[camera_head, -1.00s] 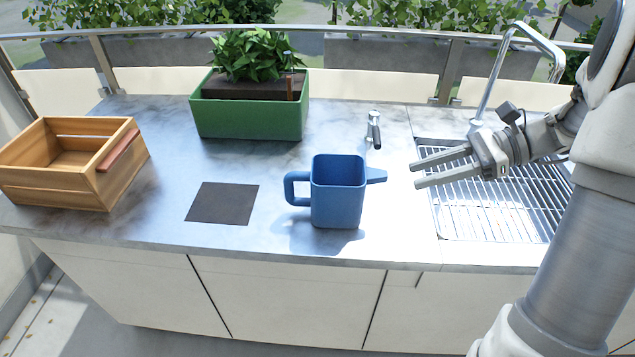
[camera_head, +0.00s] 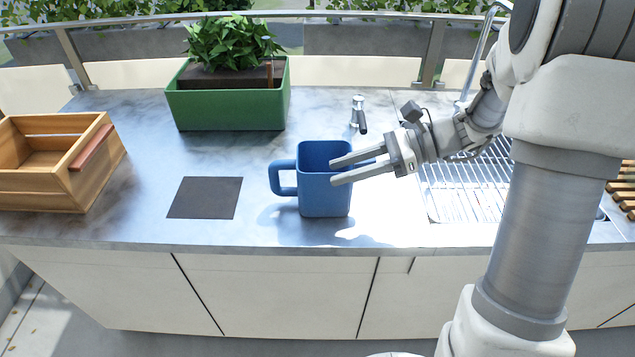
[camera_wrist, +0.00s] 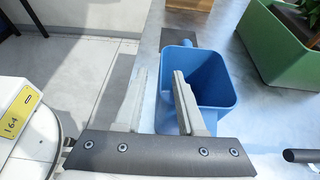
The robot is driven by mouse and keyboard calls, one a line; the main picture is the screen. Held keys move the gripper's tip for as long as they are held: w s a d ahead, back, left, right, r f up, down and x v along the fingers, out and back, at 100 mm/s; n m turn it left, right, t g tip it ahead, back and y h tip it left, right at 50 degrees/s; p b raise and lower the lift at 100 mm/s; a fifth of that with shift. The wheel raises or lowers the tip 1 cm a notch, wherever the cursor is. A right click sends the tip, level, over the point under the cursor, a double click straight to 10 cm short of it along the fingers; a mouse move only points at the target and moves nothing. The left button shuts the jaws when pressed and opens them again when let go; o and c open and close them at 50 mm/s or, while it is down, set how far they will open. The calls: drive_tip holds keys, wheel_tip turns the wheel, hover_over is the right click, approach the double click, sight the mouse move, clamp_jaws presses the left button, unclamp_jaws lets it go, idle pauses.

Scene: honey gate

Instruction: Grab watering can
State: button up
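The blue watering can (camera_head: 325,195) stands upright on the grey counter, with its handle to the left and its spout to the right. My gripper (camera_head: 332,170) is open, its two fingers reaching left over the spout side, near the can's right wall. In the wrist view the watering can (camera_wrist: 205,78) is just beyond the fingers. One fingertip of my gripper (camera_wrist: 160,75) overlaps the can's near wall and the other is outside it, over the counter. I cannot tell whether they touch the can. The spout is mostly hidden in the wrist view.
A green planter (camera_head: 228,106) stands behind the can, and a small tap (camera_head: 358,114) is just behind its right side. A wooden crate (camera_head: 85,185) is at the left, near a dark square mat (camera_head: 205,197). A sink with a wire rack (camera_head: 465,190) lies right.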

sight(318, 176)
drive_tip(key=b+x, duration=0.1)
drive_tip(key=x, duration=0.4)
drive_tip(key=shift+a, duration=0.2)
drive_tip(key=shift+r, duration=0.1)
clamp_jaws()
idle(1.1)
